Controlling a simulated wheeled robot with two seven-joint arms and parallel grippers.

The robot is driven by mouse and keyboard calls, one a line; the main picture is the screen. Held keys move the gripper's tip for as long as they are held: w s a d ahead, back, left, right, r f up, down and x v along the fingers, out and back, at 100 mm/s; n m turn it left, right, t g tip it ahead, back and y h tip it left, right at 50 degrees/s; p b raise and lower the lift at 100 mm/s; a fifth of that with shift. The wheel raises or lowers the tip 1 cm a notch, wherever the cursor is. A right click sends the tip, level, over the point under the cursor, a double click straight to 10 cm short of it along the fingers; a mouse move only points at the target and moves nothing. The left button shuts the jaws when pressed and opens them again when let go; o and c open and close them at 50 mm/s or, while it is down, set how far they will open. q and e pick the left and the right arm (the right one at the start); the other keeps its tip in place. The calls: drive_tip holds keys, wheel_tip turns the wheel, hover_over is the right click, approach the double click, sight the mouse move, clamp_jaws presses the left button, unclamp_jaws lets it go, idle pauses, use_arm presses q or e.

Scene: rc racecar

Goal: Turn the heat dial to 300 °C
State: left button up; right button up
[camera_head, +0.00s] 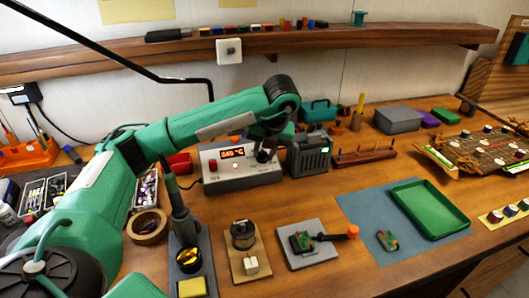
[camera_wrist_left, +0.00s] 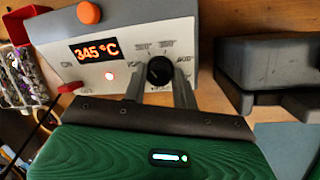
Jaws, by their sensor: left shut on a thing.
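The grey and white soldering station (camera_head: 240,172) stands at the back middle of the bench. In the head view the left gripper (camera_head: 264,156) hides most of the dial. My right gripper is not in view.
A dark grey ridged box (camera_head: 309,154) stands close to the station's right. In front are an iron in its stand (camera_head: 183,226), a solder spool (camera_head: 242,234) and a board with a small circuit (camera_head: 302,242). A green tray (camera_head: 430,208) lies on a blue mat (camera_head: 366,211).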

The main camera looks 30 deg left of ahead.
use_arm(q)
drive_tip(key=shift+r, duration=0.1)
drive_tip(key=o, duration=1)
drive_tip(key=shift+d+r, duration=0.1)
drive_tip(key=shift+r, duration=0.4)
drive_tip(key=p+v, duration=0.2)
drive_tip(key=v, duration=1)
drive_tip(key=shift+d+r, duration=0.1)
drive_tip(key=shift+r, duration=0.25)
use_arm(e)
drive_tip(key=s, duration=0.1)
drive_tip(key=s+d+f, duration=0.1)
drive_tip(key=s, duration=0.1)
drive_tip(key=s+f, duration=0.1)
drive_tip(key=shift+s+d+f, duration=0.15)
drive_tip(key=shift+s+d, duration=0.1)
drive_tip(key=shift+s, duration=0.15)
use_arm(q)
drive_tip(key=shift+s+f, duration=0.1)
